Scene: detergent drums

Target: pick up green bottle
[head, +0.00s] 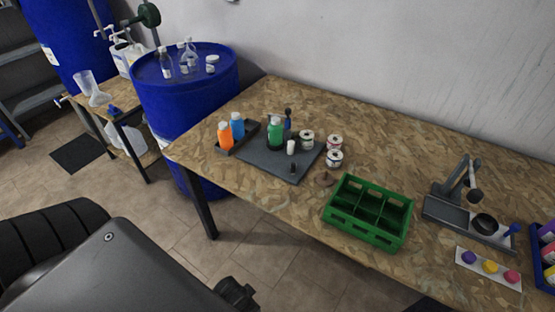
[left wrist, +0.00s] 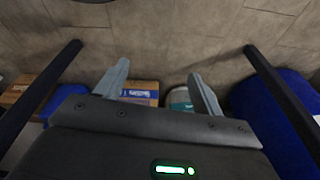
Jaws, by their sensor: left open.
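The green bottle (head: 275,134) with a white cap stands upright on a dark grey mat (head: 255,162) on the wooden table in the head view. An orange bottle (head: 225,136) and a blue bottle (head: 238,126) stand in a dark tray to its left. My left gripper (left wrist: 158,82) shows in the left wrist view with its two grey fingers spread apart and nothing between them. It points at floor and boxes, and the green bottle is not in that view. My right gripper is not in view.
A green crate (head: 369,212) with empty compartments sits at the table's front. Several small cans (head: 334,158) stand right of the mat. A blue drum (head: 187,105) carrying clear bottles stands left of the table. A stand (head: 470,211) is at the right.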

